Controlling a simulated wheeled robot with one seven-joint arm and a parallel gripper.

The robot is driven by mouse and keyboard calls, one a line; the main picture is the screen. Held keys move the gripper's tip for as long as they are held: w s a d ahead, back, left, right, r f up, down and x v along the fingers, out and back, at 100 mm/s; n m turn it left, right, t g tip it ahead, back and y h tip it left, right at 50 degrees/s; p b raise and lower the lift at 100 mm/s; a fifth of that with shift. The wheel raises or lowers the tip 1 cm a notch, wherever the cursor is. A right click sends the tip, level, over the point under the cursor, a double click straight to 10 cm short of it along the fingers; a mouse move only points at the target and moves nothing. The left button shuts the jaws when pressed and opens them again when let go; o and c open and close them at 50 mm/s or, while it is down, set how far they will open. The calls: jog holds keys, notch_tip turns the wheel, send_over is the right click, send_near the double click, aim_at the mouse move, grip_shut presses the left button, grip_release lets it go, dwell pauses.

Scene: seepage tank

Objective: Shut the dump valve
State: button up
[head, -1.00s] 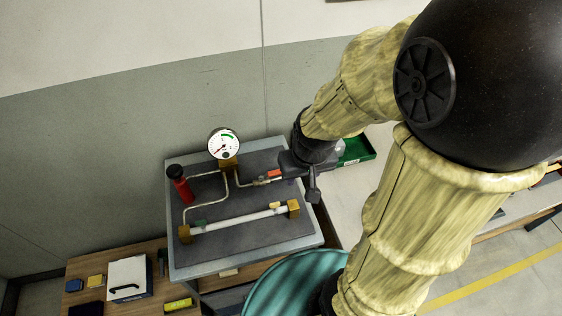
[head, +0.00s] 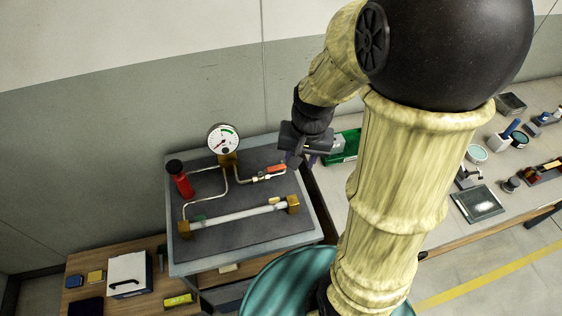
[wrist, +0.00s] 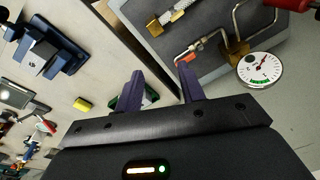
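The dump valve has an orange-red lever handle (head: 277,169) on the thin metal pipe at the right of the tank rig. The handle lies roughly along the pipe. In the wrist view the handle (wrist: 188,58) shows just beyond the right finger. My gripper (head: 306,160) is behind and to the right of the handle, apart from it, near the rig's right edge. In the wrist view my gripper (wrist: 160,68) has its two purple fingers spread, with nothing between them. The valve body is small and its details are hard to make out.
A round gauge (head: 223,139) and a red cylinder with black cap (head: 180,181) stand on the rig's grey plate (head: 245,235). A white tube (head: 240,215) lies between brass blocks at the front. A green tray (head: 347,146) and a side bench with several items are right.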

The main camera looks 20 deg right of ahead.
aim_at(279, 167)
jog(key=w+d+m+g+y+b, duration=0.1)
jog(key=w+d+m+y, duration=0.3)
jog(key=w+m, duration=0.7)
jog(key=shift+w+d+m+g, duration=0.35)
jog(key=shift+d+m, duration=0.45)
jog(key=shift+m, duration=0.4)
jog(key=p+x, duration=0.1)
jog(key=x, duration=1.6)
jog(key=shift+w+a+f, duration=0.1)
jog(key=shift+w, duration=0.05)
grip_shut()
